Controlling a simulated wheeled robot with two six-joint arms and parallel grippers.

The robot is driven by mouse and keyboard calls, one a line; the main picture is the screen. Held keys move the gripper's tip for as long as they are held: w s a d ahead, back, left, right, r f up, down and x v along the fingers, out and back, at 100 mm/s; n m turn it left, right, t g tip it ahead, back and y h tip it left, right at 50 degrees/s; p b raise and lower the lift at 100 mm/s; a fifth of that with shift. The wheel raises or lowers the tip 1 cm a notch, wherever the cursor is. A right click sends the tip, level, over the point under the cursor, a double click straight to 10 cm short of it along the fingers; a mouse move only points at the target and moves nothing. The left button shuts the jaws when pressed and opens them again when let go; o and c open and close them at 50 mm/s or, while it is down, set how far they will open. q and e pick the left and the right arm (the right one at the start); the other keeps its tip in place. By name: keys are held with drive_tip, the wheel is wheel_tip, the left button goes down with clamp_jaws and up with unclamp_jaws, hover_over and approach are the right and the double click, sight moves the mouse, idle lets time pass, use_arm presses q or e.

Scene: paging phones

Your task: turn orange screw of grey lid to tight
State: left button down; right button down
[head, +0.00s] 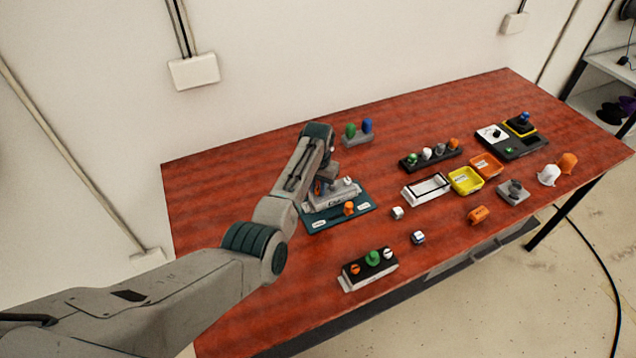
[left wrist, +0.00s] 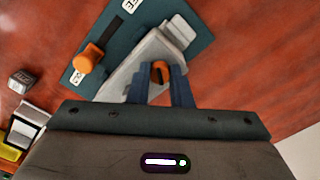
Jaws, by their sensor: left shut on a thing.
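The grey lid (head: 330,201) lies on a dark green board (head: 312,213) near the table's left half, partly hidden by my left arm. In the left wrist view the grey lid (left wrist: 143,56) sits below my left gripper (left wrist: 160,75). The gripper's blue fingers are shut on the orange screw (left wrist: 161,70), one finger on each side. In the head view the left gripper (head: 321,185) is over the lid. An orange knob (head: 349,208) stands at the board's front edge and also shows in the left wrist view (left wrist: 89,59), apart from the fingers.
A block with green and blue knobs (head: 358,133) stands behind the board. White cubes (head: 398,213), yellow (head: 466,181) and orange trays (head: 487,166) lie to the right. The table's left end is clear.

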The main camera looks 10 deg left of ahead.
sight(318, 189)
use_arm(q)
drive_tip(key=m, duration=0.5)
drive_tip(key=shift+m, duration=0.3)
drive_tip(key=m, duration=0.4)
drive_tip(key=shift+m, duration=0.7)
drive_tip(key=c, duration=1.3)
unclamp_jaws()
drive_tip(key=shift+r, duration=0.1)
wheel_tip(318, 189, up, 11)
drive_tip(key=b, duration=0.3)
drive_tip(key=shift+f, duration=0.2)
